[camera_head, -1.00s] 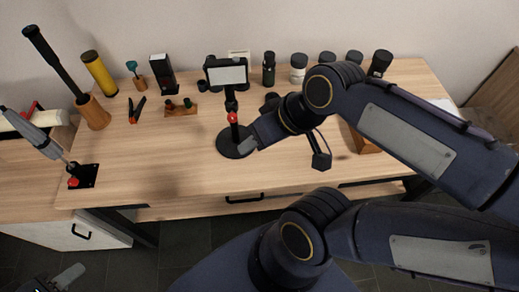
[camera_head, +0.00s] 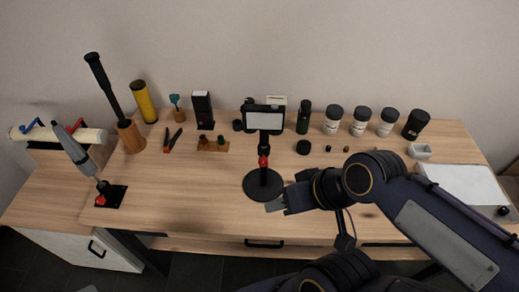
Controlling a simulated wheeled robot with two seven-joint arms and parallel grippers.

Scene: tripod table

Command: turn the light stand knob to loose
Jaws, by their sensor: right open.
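The light stand has a round black base (camera_head: 263,185), a black pole and a pale panel light (camera_head: 264,121) on top. It stands upright near the middle of the table. Its red knob (camera_head: 263,161) sits partway up the pole, below the panel. My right gripper (camera_head: 275,204) is open at the front right edge of the base, in line of sight below the knob and apart from it. Its finger gap is hard to see from here. A small grey tip at the bottom left edge appears to be part of my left gripper (camera_head: 88,289); its state cannot be seen.
Several jars (camera_head: 360,121) and a black bottle (camera_head: 304,117) stand behind and right. A black box (camera_head: 203,109), pliers (camera_head: 172,140) and a yellow cylinder (camera_head: 144,101) stand back left. A grey tool with a red knob is on a black plate (camera_head: 110,196).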

